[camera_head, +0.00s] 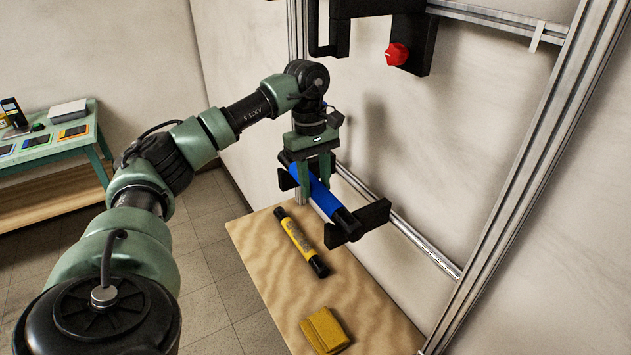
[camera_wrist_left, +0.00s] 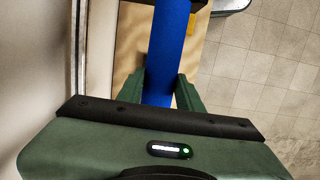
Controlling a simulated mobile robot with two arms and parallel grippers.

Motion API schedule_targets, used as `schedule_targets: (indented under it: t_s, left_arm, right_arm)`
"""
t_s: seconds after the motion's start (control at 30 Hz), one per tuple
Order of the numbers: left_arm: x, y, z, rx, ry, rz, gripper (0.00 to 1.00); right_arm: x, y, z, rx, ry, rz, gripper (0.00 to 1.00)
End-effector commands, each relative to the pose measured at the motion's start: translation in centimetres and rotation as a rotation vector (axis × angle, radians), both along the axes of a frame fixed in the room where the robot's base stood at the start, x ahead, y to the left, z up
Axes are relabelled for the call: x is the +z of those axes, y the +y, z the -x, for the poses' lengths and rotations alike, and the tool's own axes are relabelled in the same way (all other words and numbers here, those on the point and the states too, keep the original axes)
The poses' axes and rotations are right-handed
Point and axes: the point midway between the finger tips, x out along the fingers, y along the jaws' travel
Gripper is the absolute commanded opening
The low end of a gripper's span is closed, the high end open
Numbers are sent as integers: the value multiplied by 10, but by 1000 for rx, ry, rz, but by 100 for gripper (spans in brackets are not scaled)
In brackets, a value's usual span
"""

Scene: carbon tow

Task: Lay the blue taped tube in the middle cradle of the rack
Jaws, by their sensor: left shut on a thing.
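My left gripper (camera_head: 315,184) is shut on the blue tube (camera_head: 318,190), which has black ends. The tube slants down to the right in the head view, between the two black arms of a rack cradle (camera_head: 372,214). Its near end overlaps the right arm in the picture; I cannot tell whether it rests there or hovers just above. The blue tube (camera_wrist_left: 168,45) also shows between the green fingers in the left wrist view. An upper black cradle (camera_head: 415,42) with a red knob (camera_head: 397,54) is higher on the rack. My right gripper is not in view.
A wooden bench (camera_head: 290,290) below the cradle carries a yellow tube (camera_head: 300,240) with black ends and a yellow block or pouch (camera_head: 324,330). The rack's metal upright (camera_head: 520,170) stands at the right. A green table (camera_head: 50,145) with small items is far left.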

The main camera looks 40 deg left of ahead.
Motion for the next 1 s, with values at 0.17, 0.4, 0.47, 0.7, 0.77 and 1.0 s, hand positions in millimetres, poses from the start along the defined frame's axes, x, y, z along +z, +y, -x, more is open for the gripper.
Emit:
schedule_targets:
  t_s: [0.17,0.4,0.47,0.7,0.77,1.0]
  left_arm:
    - [-3,0,0,0,0,0,55]
    - [-3,0,0,-1,0,0,58]
    - [-2,0,0,-1,0,0,58]
    - [18,2,-3,-1,-6,2,58]
    - [30,4,-3,-1,-7,2,58]
    - [88,12,-5,1,-4,-1,58]
  right_arm:
    - [-2,0,1,0,2,0,96]
    - [-2,0,1,-1,2,0,96]
    - [-2,0,1,-1,2,0,96]
    - [-8,1,2,-1,3,0,96]
    - [-12,1,1,-1,2,-2,96]
    - [-3,4,2,-2,3,-4,96]
